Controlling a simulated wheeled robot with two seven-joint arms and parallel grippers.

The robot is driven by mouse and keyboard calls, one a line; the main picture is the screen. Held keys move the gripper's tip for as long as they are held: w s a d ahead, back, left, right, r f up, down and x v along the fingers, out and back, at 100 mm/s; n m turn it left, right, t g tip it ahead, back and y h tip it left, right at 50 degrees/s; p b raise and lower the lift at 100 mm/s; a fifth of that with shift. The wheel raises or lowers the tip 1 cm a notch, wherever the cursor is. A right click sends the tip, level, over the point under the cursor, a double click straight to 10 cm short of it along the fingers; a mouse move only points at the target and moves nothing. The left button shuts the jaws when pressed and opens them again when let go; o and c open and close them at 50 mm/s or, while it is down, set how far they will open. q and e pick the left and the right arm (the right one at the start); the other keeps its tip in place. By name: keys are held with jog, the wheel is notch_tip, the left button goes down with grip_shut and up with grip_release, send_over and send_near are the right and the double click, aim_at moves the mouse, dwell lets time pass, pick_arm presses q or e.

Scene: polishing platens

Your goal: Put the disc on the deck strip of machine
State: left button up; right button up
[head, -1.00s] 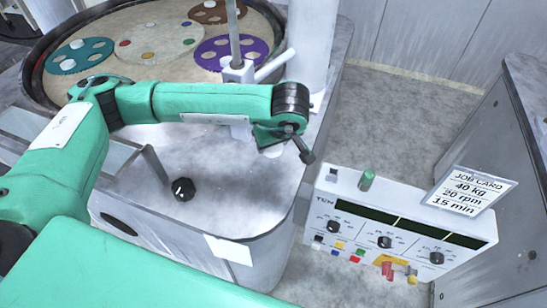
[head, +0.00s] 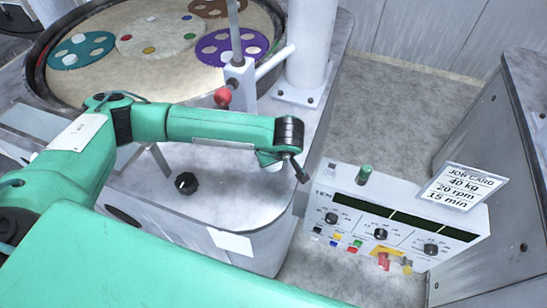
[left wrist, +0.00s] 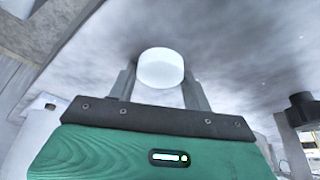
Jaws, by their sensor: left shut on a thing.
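A small white disc (left wrist: 161,68) sits between the two fingers of my left gripper (left wrist: 160,88) in the left wrist view. My left gripper is shut on it. In the head view, my left gripper (head: 274,166) is at the end of the green arm, over the right part of the machine's grey front deck strip (head: 235,189). The disc shows there only as a small white patch (head: 273,167), partly hidden by the wrist. I cannot tell the gap between disc and deck. My right gripper is not in view.
A black knob (head: 187,183) stands on the deck, left of the gripper. Behind it are the round platen (head: 95,88) with coloured carriers, a red ball knob (head: 222,97) and a post (head: 312,50). A control box (head: 395,215) with a job card (head: 461,187) is at right.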

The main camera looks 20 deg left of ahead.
pick_arm(q)
jog(key=o, duration=1)
jog(key=b+v, duration=0.4)
jog(key=v, duration=0.8)
jog(key=shift+r+b, duration=0.15)
jog(key=shift+b, duration=0.2)
